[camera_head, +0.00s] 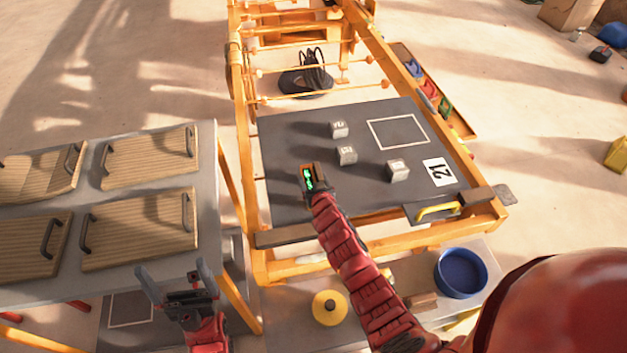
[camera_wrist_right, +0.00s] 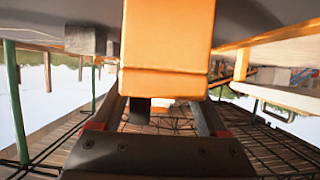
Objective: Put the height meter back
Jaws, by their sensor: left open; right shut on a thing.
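The height meter (camera_head: 307,178) is a small orange-brown box with a lit green display. It is at the tip of my right gripper (camera_head: 315,190), over the left part of the dark press board (camera_head: 288,205). In the right wrist view the orange body of the meter (camera_wrist_right: 168,45) fills the space between the fingers of the right gripper (camera_wrist_right: 165,110), which is shut on it. I cannot tell whether the meter touches the board. My left gripper (camera_head: 178,282) is open and empty, in front of the grey cabinet with wooden panels.
Several grey number blocks (camera_head: 347,155) stand on the board, with a white outlined square (camera_head: 398,132) and a "21" card (camera_head: 439,172). A yellow handle (camera_head: 437,211) is at the front edge. A blue bowl (camera_head: 461,273) and yellow round object (camera_head: 329,307) sit nearer me. The grey cabinet (camera_head: 207,160) is left.

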